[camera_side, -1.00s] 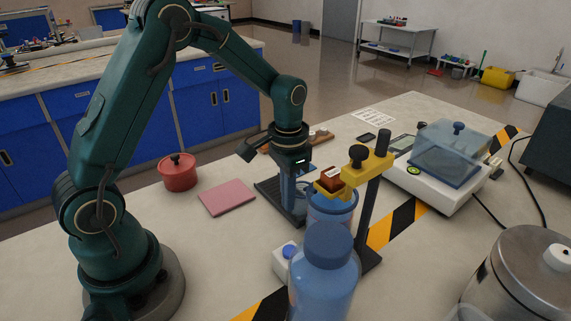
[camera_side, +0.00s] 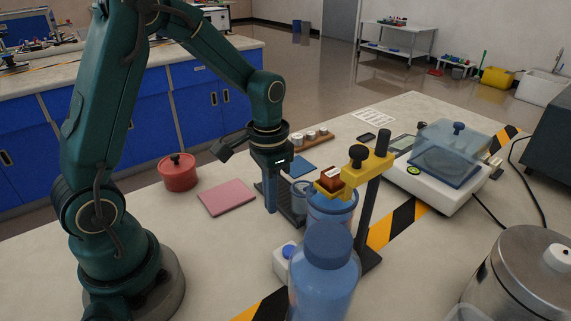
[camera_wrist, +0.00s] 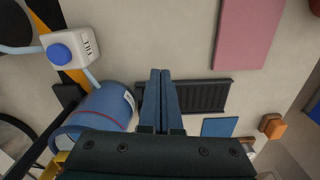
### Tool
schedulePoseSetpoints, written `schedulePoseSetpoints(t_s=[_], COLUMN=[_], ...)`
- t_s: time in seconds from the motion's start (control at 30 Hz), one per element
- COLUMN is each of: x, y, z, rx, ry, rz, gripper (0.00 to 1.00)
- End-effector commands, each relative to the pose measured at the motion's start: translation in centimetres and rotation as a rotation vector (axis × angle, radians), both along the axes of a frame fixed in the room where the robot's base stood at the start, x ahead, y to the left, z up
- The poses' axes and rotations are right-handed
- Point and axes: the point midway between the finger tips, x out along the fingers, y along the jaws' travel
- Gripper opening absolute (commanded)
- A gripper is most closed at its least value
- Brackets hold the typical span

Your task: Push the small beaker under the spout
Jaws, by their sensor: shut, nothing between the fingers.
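In the wrist view the closed fingers (camera_wrist: 160,73) cross the end of the tray (camera_wrist: 205,95), and the blue vessel (camera_wrist: 100,110) is at left. I cannot pick out the beaker in the wrist view. A yellow clamp (camera_side: 377,165) on a dark post holds a brown block over the vessel; I cannot clearly make out the spout.
A white box with a blue button (camera_side: 283,262) and a big blue bottle (camera_side: 325,275) stand in front. A balance (camera_side: 440,185) is at right. A pink pad (camera_side: 227,197) and red pot (camera_side: 178,172) are at left. A blue square (camera_side: 300,166) lies behind.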

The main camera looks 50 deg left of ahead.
Motion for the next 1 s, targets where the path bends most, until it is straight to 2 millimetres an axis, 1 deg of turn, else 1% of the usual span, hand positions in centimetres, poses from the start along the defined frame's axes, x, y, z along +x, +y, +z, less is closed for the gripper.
schedulePoseSetpoints(t_s=[0.03,0.3,0.4,0.5,0.63,0.87,0.9,0.93,1.0], x=[0.2,0.2,0.2,0.1,0.0,0.0,0.0,0.0,0.1], y=[0.0,0.0,0.0,0.0,0.0,0.0,0.0,0.0,0.0], z=[1.1,6.0,7.4,8.3,8.8,8.8,8.8,8.8,8.8], rx=[0.002,0.001,0.001,0.000,0.000,0.000,0.000,0.000,0.000], ry=[-0.009,-0.007,-0.006,-0.004,-0.001,0.000,0.000,0.000,-0.001], rz=[0.000,0.000,0.000,0.000,0.000,0.000,0.000,0.002,0.018], gripper=[0.00,0.00,0.00,0.00,0.00,0.00,0.08,0.19,0.19])
